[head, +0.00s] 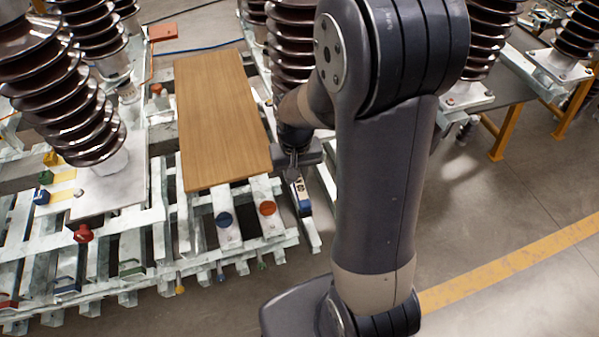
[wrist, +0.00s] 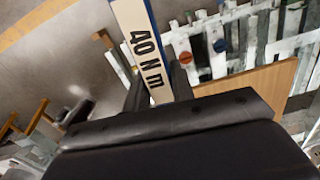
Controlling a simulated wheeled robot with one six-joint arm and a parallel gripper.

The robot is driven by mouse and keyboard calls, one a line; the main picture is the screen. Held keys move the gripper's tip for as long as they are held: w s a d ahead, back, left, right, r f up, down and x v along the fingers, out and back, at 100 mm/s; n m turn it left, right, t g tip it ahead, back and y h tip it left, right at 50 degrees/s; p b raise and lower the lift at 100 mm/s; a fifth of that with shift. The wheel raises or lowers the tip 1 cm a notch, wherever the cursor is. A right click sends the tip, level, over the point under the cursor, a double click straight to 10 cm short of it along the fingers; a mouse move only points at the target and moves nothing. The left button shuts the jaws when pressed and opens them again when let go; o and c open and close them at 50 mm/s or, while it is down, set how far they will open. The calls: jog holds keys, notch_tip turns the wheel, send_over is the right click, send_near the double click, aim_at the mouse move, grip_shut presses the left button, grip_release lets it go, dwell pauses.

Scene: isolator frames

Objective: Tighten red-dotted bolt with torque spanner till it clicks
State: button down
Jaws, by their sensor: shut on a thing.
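My gripper (head: 292,174) is shut on the torque spanner (head: 302,198), just right of the wooden board. In the wrist view, the spanner (wrist: 140,40) passes between my fingers, its white label reading "40 N m" and its edge blue. Its working end is not clearly visible. A bolt with a red top (head: 83,233) is at the lower left of the head view, well apart from the spanner. Another red-orange round top (head: 267,208) sits on a pale slat, left of the spanner; it also shows in the wrist view (wrist: 186,57). I cannot tell which is the red-dotted bolt.
A wooden board (head: 220,120) lies on the pale slatted frame (head: 130,275). A blue round top (head: 224,219) is beside the red-orange one. Brown ribbed insulators (head: 65,110) stand at left and behind my arm. Open floor (head: 480,220) lies to the right.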

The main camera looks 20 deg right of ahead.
notch_tip(320, 180, up, 7)
jog(key=a+m+p, duration=0.2)
jog(key=p, duration=0.3)
jog(key=shift+w+a+p, duration=0.25)
jog(key=shift+a+p, duration=0.05)
jog(key=shift+a, duration=0.1)
dwell(0.4)
